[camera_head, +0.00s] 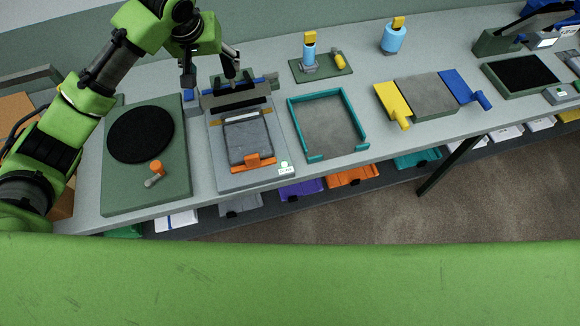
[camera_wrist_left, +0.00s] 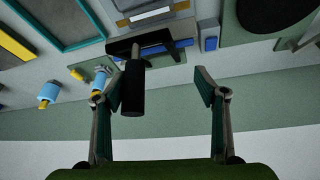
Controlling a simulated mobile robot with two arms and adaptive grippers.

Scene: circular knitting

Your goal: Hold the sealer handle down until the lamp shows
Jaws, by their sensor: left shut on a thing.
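The sealer (camera_head: 222,178) is a pale grey plate with a dark upright bar across its back, standing on the bench left of centre. A grey pad with an orange clip lies on it. My left gripper (camera_head: 231,72) is at the back of the sealer, over the bar. In the left wrist view, the black sealer handle (camera_wrist_left: 132,88) stands between the fingers of my left gripper (camera_wrist_left: 158,92), close to the picture-left finger. My right gripper is out of view.
A green board with a black disc (camera_head: 140,134) lies left of the sealer. A teal-edged tray (camera_head: 365,130) lies close on its right. Blue bottles, a yellow and blue paddle fixture, and a black-padded machine stand farther right. Coloured bins sit below the bench.

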